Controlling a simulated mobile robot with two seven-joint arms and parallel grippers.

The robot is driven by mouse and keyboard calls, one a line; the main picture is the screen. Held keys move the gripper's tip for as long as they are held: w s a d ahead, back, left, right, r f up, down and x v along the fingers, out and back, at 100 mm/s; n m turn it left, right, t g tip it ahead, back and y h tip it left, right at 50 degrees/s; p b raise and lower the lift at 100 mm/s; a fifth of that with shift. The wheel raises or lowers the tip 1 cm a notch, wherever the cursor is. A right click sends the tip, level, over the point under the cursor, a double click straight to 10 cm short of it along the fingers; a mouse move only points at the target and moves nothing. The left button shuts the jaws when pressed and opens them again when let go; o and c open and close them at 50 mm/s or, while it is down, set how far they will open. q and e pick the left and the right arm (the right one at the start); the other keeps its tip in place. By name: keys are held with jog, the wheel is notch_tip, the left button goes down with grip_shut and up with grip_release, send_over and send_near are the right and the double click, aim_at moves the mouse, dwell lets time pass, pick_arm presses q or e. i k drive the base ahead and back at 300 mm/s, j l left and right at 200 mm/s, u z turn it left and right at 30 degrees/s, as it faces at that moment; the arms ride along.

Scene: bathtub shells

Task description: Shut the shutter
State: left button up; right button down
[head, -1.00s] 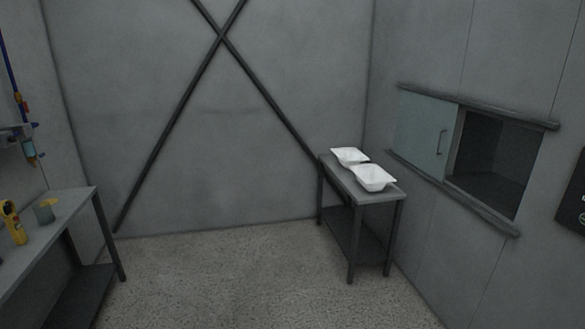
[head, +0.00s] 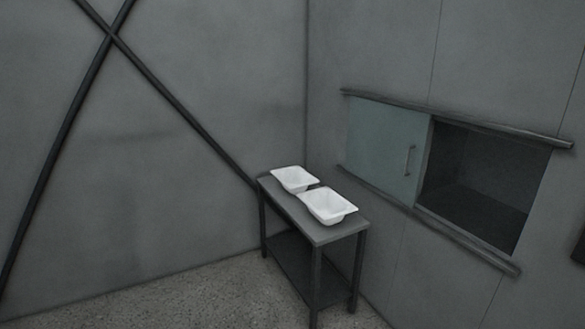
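The shutter is a pale green sliding panel (head: 378,150) on the right wall, with a dark vertical handle (head: 409,161) near its right edge. It stands at the left end of its rails. The dark opening (head: 478,185) to its right is uncovered. An upper rail (head: 455,117) and a lower rail (head: 430,222) run along the wall above and below. Neither of my grippers shows in the head view.
A grey table (head: 318,229) with a lower shelf stands in the corner, left of and below the shutter. Two white tub shells (head: 330,205) sit on it. Crossed dark bars (head: 160,85) are on the left wall. Speckled floor (head: 190,305) is clear at the front left.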

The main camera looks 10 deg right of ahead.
aim_at(386, 144)
jog(key=i+z, duration=0.15)
jog(key=i, duration=1.5)
